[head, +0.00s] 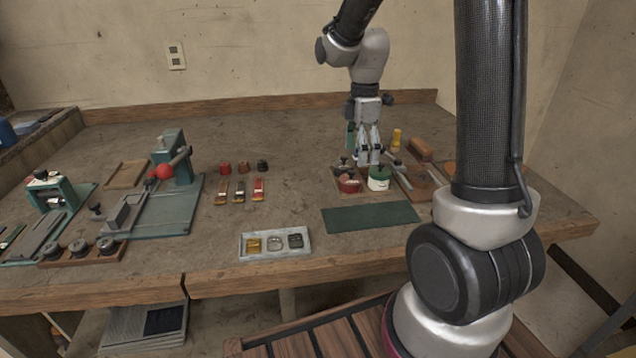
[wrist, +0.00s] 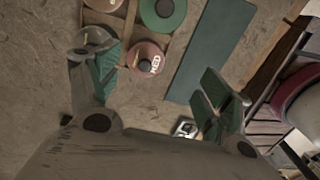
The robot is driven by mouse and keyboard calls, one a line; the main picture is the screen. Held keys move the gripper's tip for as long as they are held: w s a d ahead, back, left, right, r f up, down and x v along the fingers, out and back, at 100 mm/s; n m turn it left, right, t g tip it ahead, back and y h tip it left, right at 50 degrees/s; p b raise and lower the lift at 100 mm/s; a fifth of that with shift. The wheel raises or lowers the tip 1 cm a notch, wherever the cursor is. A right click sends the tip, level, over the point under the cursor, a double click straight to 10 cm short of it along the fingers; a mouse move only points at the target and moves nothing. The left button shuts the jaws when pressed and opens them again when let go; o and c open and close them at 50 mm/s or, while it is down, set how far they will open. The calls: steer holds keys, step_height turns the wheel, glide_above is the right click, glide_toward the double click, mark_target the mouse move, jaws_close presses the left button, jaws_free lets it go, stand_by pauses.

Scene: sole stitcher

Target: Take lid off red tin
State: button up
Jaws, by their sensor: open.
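The red tin (head: 349,185) stands in a wooden tray on the table. In the wrist view the red tin (wrist: 149,57) is seen from above, with a white "RED" label and a dark knob on its top. A green tin (head: 379,182) stands right of it; it also shows in the wrist view (wrist: 170,17). My gripper (head: 369,161) points down above the tins, in front of parts of the tray. In the wrist view my gripper (wrist: 160,80) is open and empty, its green-padded fingers apart. The left finger partly covers a grey-topped tin (wrist: 91,38).
The wooden tray (wrist: 123,36) holds the tins close together. A green mat (head: 370,217) lies in front. A metal tray with three compartments (head: 262,257), small colored pots (head: 242,167) and a green press (head: 170,150) are left. A wooden block (head: 420,150) is behind right.

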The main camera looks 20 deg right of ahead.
mark_target(352, 171)
steer(key=n, duration=0.1)
steer(key=w+a+r+n, duration=0.1)
steer(key=shift+w+n, duration=0.25)
steer(key=shift+n, duration=0.15)
steer(key=n, duration=0.2)
steer(key=shift+w+a+n+t, duration=0.1)
steer(key=shift+w+n+t, duration=0.05)
steer(key=shift+n+t, duration=0.2)
steer(key=shift+f+n, duration=0.2)
steer(key=shift+n, duration=0.15)
step_height(352, 171, down, 8)
steer(key=shift+r, duration=0.25)
steer(key=shift+c, duration=0.3)
steer(key=c, duration=1.3)
steer(key=shift+c, duration=1.3)
